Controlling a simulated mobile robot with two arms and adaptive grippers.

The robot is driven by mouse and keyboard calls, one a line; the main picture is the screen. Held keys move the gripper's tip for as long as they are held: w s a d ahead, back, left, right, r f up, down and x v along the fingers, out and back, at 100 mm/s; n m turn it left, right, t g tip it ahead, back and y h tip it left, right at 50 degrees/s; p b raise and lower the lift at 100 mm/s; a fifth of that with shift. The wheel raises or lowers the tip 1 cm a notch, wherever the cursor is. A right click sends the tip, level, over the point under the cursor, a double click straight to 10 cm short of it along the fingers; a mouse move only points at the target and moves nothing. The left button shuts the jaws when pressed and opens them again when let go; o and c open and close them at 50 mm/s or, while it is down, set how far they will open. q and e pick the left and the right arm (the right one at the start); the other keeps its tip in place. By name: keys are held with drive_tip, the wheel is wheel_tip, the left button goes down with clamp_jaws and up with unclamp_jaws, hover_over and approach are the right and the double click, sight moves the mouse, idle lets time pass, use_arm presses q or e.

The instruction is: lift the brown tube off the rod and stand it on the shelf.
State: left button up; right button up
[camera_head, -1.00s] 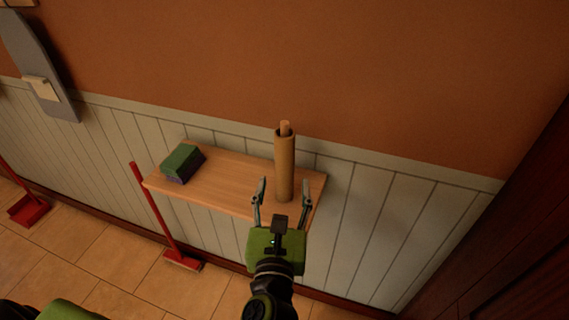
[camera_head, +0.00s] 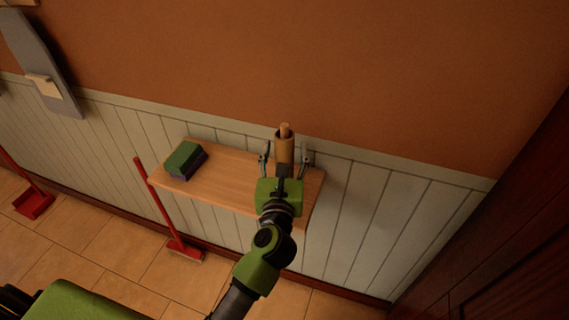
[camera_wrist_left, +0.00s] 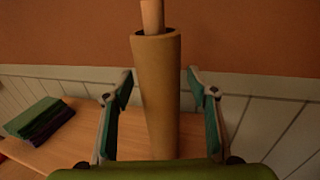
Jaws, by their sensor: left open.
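The brown tube (camera_head: 284,146) stands upright around the rod (camera_head: 285,128) at the right part of the wooden shelf (camera_head: 222,183). The rod's tip sticks out above the tube's top rim. In the left wrist view the tube (camera_wrist_left: 157,95) fills the middle, with the rod (camera_wrist_left: 152,15) rising from its opening. My left gripper (camera_head: 285,156) is open, with one finger on each side of the tube. Gaps show between both fingers and the tube in the wrist view. The gripper hides the tube's lower part in the head view. My right gripper is not in view.
A green and purple stack (camera_head: 184,160), perhaps sponges or cloths, lies on the shelf's left part. The shelf between it and the tube is clear. A red broom (camera_head: 160,205) leans at the shelf's left end. A red dustpan (camera_head: 34,203) is on the floor.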

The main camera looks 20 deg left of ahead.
use_arm(q)
drive_tip(key=shift+s, duration=0.1)
drive_tip(key=c, duration=0.9)
drive_tip(key=shift+o, duration=0.2)
drive_tip(key=shift+r, duration=0.15)
drive_tip(key=shift+r, duration=0.3)
wheel_tip(320, 180, up, 11)
drive_tip(key=shift+r+p, duration=0.2)
drive_tip(key=shift+p, duration=0.55)
wheel_tip(320, 180, up, 16)
drive_tip(key=shift+b, duration=0.3)
drive_tip(key=shift+f, duration=0.2)
drive_tip(key=shift+f+b, duration=0.55)
drive_tip(key=shift+f, duration=0.15)
